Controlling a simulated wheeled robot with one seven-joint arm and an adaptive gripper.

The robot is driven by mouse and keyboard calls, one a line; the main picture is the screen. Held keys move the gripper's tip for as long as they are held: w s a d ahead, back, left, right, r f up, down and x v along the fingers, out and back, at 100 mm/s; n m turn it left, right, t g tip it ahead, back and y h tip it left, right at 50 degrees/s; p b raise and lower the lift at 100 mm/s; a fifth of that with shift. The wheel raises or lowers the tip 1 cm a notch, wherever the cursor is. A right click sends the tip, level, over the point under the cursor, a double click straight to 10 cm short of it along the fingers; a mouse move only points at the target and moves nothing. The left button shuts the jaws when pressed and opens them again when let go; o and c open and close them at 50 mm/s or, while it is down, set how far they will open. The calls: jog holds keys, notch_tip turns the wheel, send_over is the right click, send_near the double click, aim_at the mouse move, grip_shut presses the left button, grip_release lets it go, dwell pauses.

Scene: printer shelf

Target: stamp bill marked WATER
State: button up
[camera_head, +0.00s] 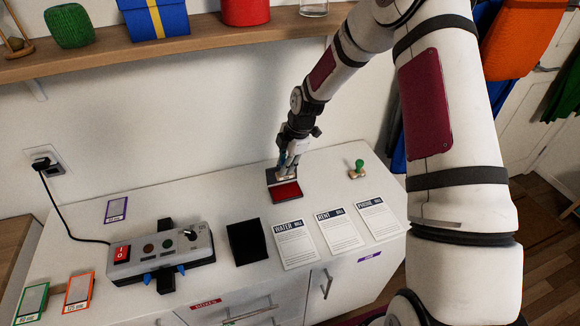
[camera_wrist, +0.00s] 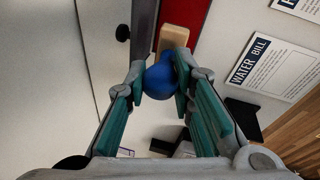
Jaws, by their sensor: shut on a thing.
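My gripper (camera_head: 288,160) is shut on the blue knob of a stamp (camera_wrist: 160,80). The stamp's wooden base (camera_wrist: 173,38) is at the open ink pad's far edge in the head view; I cannot tell whether it touches. The ink pad (camera_head: 286,192) is red in a dark case and also shows in the wrist view (camera_wrist: 203,22). The WATER bill (camera_head: 296,245) lies flat on the white cabinet top, in front of the pad, and shows at the right in the wrist view (camera_wrist: 275,70).
The RENT bill (camera_head: 339,231) and PHONE bill (camera_head: 379,219) lie right of the WATER bill. A green-handled stamp (camera_head: 357,168) stands behind them. A loaded wooden shelf (camera_head: 180,42) hangs above.

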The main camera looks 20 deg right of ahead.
aim_at(285, 179)
jog(key=shift+f+b, duration=0.7)
jog(key=shift+f, duration=2.15)
jog(key=shift+f, duration=0.55)
jog(key=shift+r+p, duration=0.75)
jog(key=shift+r, duration=2.85)
